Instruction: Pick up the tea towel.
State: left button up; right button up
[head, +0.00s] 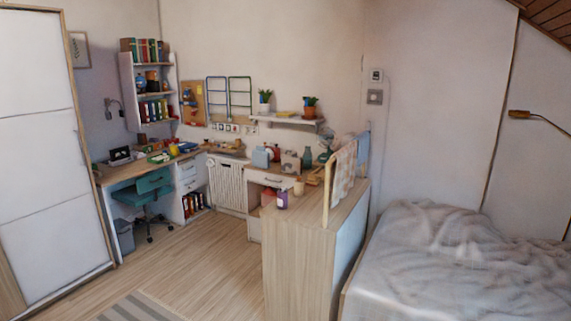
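A pale, pinkish patterned cloth (344,172), which looks like the tea towel, hangs over a wooden rack (326,198). The rack stands on top of a wood-topped cabinet (300,232) right of the middle. A light blue cloth or panel (363,149) shows just behind it at the rack's far end; I cannot tell which it is. Neither of my grippers is in view.
A bed (430,265) with rumpled grey bedding lies to the right. A teal chair (145,192) stands at the desk. Wooden floor (200,255) is open left of the cabinet.

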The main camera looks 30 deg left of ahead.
aim_at(261, 158)
jog(key=i+j+u, duration=0.25)
jog(key=u, duration=0.2)
jog(key=i+j+u, duration=0.25)
jog(key=u, duration=0.2)
jog(key=i+j+u, duration=0.2)
jog(key=u, duration=0.25)
jog(key=i+j+u, duration=0.1)
jog(key=i+u, duration=0.25)
jog(key=u, duration=0.15)
jog(key=i+u, duration=0.3)
jog(key=u, duration=0.15)
jog(key=i+z, duration=0.1)
jog(key=i, duration=0.45)
jog(key=i+j+z, duration=0.15)
jog(key=i, duration=0.35)
jog(key=i+z, duration=0.1)
jog(key=i, duration=0.45)
jog(key=i+l+z, duration=0.1)
jog(key=i+z, duration=0.15)
jog(key=i, duration=0.25)
jog(key=i+z, duration=0.3)
jog(key=i, duration=0.2)
jog(key=i+j+z, duration=0.25)
jog(key=i, duration=0.25)
jog(key=i+j+z, duration=0.25)
jog(key=i, duration=0.25)
jog(key=i+l, duration=0.05)
jog(key=l, duration=0.05)
